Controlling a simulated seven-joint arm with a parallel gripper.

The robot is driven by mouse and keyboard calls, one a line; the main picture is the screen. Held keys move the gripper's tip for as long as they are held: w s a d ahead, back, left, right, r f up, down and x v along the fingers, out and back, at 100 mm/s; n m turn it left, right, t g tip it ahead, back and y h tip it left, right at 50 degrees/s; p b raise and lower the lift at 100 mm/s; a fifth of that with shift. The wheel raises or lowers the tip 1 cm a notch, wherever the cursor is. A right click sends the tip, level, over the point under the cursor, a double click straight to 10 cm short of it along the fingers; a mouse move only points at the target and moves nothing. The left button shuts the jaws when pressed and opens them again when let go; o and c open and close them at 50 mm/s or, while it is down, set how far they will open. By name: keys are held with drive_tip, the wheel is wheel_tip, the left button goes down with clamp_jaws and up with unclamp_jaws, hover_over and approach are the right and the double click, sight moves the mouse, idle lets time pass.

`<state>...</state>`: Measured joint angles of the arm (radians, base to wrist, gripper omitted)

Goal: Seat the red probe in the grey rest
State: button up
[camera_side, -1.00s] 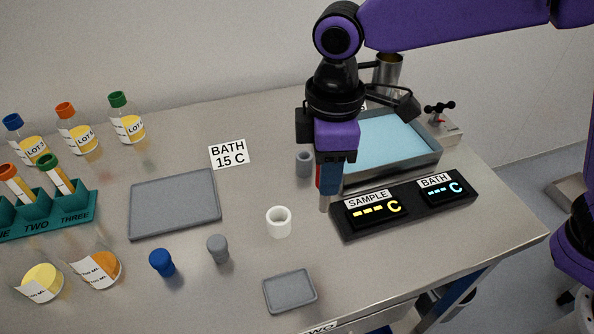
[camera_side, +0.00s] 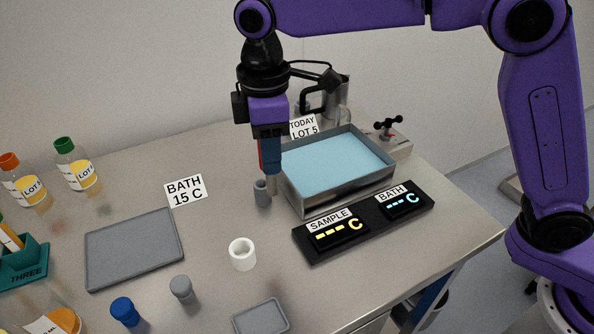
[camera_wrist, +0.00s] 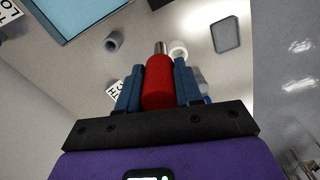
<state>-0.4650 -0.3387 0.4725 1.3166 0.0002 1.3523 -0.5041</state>
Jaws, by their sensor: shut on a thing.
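My gripper (camera_side: 268,160) is shut on the red probe (camera_wrist: 159,82), which sits between its blue fingers in the wrist view. In the side view only a thin red strip of the probe shows (camera_side: 261,153). Its metal tip (camera_side: 272,186) points down. The grey rest (camera_side: 262,193) is a small hollow upright cylinder on the bench, left of the bath. In the side view the tip overlaps the rest's right side. In the wrist view the rest (camera_wrist: 114,42) stands left of the tip, apart from it, and its opening looks empty.
The water bath (camera_side: 338,165) stands close to the right of my gripper. The display box (camera_side: 365,222) lies in front of it. A white cup (camera_side: 242,255), grey stopper (camera_side: 182,289), blue stopper (camera_side: 124,311) and grey tray (camera_side: 134,248) are nearer. Bench around the BATH card (camera_side: 186,190) is mostly clear.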

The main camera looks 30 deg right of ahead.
drive_tip(key=w+d+f, duration=0.1)
drive_tip(key=w+d, duration=0.1)
drive_tip(key=w, duration=0.9)
drive_tip(key=shift+w+f, duration=0.3)
drive_tip(key=shift+f, duration=0.1)
drive_tip(key=shift+f, duration=2.9)
drive_tip(key=shift+f, duration=3)
drive_tip(key=o, duration=1.1)
drive_tip(key=shift+o, duration=0.2)
